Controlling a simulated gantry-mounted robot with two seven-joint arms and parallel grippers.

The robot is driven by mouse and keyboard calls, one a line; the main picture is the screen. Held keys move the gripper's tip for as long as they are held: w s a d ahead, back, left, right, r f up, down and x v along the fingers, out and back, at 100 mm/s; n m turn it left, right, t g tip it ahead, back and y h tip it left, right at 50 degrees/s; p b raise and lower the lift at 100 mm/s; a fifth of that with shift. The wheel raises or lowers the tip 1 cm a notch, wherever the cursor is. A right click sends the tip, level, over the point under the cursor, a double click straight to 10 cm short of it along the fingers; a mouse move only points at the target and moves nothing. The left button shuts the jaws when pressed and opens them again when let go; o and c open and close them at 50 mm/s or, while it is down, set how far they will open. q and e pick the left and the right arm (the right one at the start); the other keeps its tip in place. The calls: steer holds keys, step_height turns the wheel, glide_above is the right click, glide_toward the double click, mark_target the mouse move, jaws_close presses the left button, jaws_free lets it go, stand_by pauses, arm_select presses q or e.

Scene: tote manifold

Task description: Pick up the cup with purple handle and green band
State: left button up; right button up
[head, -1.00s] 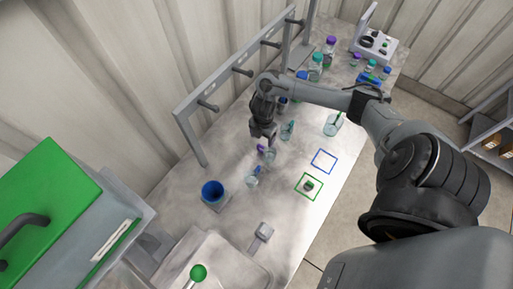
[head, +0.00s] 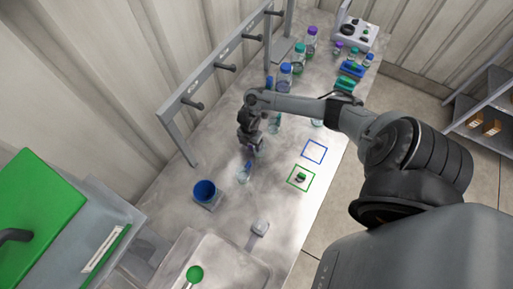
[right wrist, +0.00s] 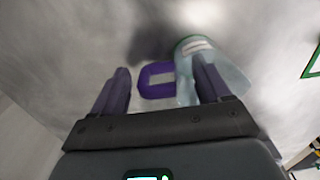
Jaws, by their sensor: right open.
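The cup (right wrist: 225,72) shows in the right wrist view as a clear pale-blue vessel with a green rim band and a purple loop handle (right wrist: 157,95). My right gripper (right wrist: 163,80) is open, with its two fingers on either side of the handle. The right finger overlaps the cup's body in the picture; I cannot tell if it touches. In the head view the right gripper (head: 250,138) points down over the table and hides most of this cup. My left gripper is not in view.
A clear cup with a blue handle (head: 244,175) stands close to the gripper, nearer the blue pot (head: 205,191). A pegged rack (head: 213,72) runs along the wall side. Green (head: 301,178) and blue (head: 314,151) squares mark the table. Several bottles stand farther back.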

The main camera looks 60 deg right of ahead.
steer(key=shift+f, duration=0.25)
steer(key=shift+c, duration=0.4)
steer(key=c, duration=1.2)
steer(key=shift+r, duration=0.2)
